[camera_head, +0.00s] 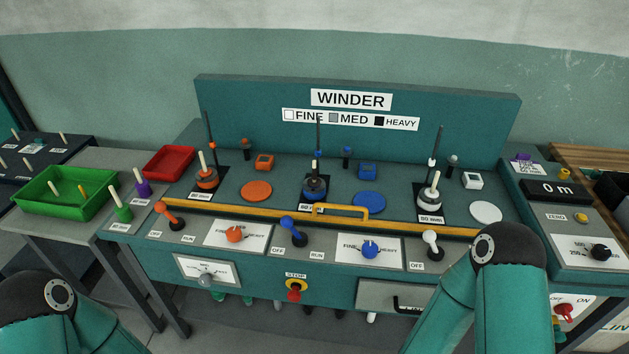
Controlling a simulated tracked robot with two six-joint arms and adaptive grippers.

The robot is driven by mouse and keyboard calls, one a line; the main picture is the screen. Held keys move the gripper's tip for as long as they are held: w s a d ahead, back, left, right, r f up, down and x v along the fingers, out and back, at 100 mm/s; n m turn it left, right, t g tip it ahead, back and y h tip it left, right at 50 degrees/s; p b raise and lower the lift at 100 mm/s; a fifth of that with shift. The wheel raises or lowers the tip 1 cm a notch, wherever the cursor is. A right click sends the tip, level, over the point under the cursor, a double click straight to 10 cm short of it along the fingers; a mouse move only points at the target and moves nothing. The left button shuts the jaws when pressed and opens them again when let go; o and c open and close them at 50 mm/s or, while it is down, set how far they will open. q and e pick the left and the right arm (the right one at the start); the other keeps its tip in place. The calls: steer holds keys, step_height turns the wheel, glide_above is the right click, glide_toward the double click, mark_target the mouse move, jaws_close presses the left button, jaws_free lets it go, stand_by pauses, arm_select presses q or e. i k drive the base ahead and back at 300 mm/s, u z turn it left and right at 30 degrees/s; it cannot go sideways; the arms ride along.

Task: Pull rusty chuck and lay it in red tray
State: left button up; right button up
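Three chucks sit on the winder's stations, each with a pale peg upright. The left chuck (207,181) is orange-brown, the closest to rusty. The middle chuck (315,188) is dark with blue, and the right chuck (429,201) is grey-white. I cannot make out rust on any of them at this size. The red tray (169,162) stands left of the left station, and it looks empty. Both my arms show at the bottom edge, but neither gripper is in view.
A green tray (65,194) at the left holds pegs. A purple-based peg (143,187) and a green-based peg (122,212) stand beside it. A yellow guard bar (321,217) runs across the winder's front, with levers before it. Thin rods rise behind the chucks.

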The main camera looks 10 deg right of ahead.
mark_target(171, 166)
steer(key=u, duration=0.95)
steer(key=k, duration=0.55)
steer(key=z, duration=0.3)
steer(key=i, duration=0.35)
steer(key=z, duration=0.05)
